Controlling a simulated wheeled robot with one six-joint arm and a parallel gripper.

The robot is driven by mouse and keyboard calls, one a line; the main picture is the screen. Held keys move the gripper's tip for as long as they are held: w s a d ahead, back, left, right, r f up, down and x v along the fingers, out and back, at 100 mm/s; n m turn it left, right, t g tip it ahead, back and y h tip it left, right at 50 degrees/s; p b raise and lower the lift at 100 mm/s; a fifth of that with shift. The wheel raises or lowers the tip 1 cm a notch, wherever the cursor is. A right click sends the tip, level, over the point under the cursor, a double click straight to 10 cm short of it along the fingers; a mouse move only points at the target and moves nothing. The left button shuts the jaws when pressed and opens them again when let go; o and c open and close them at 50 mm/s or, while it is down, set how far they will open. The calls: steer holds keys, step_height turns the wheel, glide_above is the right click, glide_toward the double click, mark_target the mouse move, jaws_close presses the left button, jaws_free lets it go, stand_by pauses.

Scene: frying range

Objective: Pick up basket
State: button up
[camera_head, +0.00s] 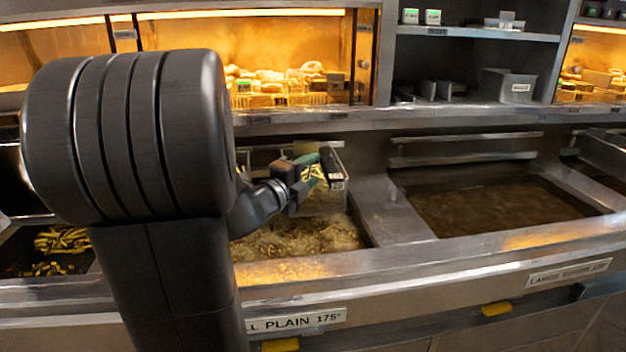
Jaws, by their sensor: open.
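A wire fry basket (322,200) hangs at the back of the bubbling fryer vat (300,240), right of my arm. Its upper rim and a dark handle part with a small label (337,185) show on the right side. My gripper (314,172) is at the basket's upper left, with greenish fingertips close to the handle. The fingers are apart. I cannot tell whether they touch the handle. My large dark arm hides the left part of the vat and some of the basket's surroundings.
A second vat (490,205) of still brown oil lies to the right, past a metal divider (385,212). Fries (62,240) lie in a bin at the far left. A steel front ledge (430,262) runs along the vats. Heated shelves (290,85) with food stand behind.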

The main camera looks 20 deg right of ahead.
mark_target(321, 165)
steer(key=p+x, duration=0.1)
steer(key=x, duration=0.4)
steer(key=shift+d, duration=0.1)
jaws_close()
